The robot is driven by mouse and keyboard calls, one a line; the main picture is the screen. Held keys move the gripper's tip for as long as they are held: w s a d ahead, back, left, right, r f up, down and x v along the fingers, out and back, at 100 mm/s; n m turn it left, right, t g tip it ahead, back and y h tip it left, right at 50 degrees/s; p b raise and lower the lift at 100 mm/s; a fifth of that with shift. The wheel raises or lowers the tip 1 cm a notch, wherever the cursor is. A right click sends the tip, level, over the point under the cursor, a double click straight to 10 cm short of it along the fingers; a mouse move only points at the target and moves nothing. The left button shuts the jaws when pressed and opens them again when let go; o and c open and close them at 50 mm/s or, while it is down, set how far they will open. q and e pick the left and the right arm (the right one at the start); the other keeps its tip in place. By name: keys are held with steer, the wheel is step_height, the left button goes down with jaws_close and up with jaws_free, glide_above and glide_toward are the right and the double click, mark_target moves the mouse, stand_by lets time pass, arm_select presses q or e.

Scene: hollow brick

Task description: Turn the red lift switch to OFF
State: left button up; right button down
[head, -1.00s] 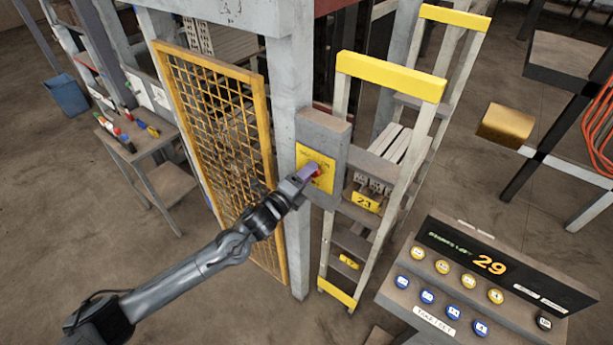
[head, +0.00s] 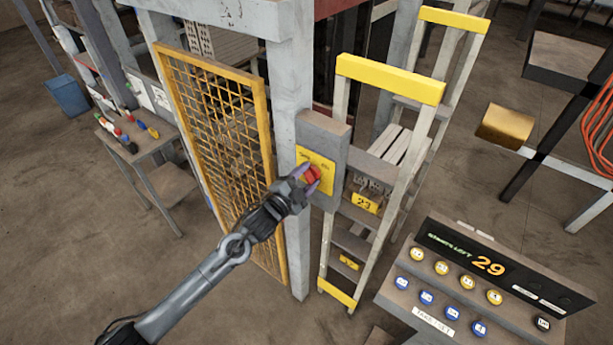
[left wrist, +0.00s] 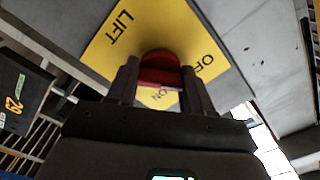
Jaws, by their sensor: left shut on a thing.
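The red lift switch (head: 311,174) sits on a yellow plate (head: 328,178) on a grey box (head: 327,137) fixed to the post. My left gripper (head: 305,180) is shut on the switch, with a finger on each side. In the left wrist view the red switch (left wrist: 160,68) stands between the two fingers (left wrist: 158,84). The yellow plate (left wrist: 115,50) there carries the words LIFT, OFF and ON, partly covered by the switch and fingers. Where the switch points is hard to tell. My right gripper is not in view.
A yellow mesh gate (head: 215,120) stands left of the post, and a ladder with yellow bars (head: 390,78) stands close on the right. A button console (head: 470,285) showing 29 is at the lower right. A small table (head: 150,145) stands far left.

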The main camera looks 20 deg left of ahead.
arm_select(q)
steer(key=shift+n, duration=0.9)
steer(key=o, duration=1)
steer(key=shift+o, duration=0.2)
steer(key=b+v, duration=0.2)
steer(key=v, duration=0.8)
steer(key=shift+s, duration=0.4)
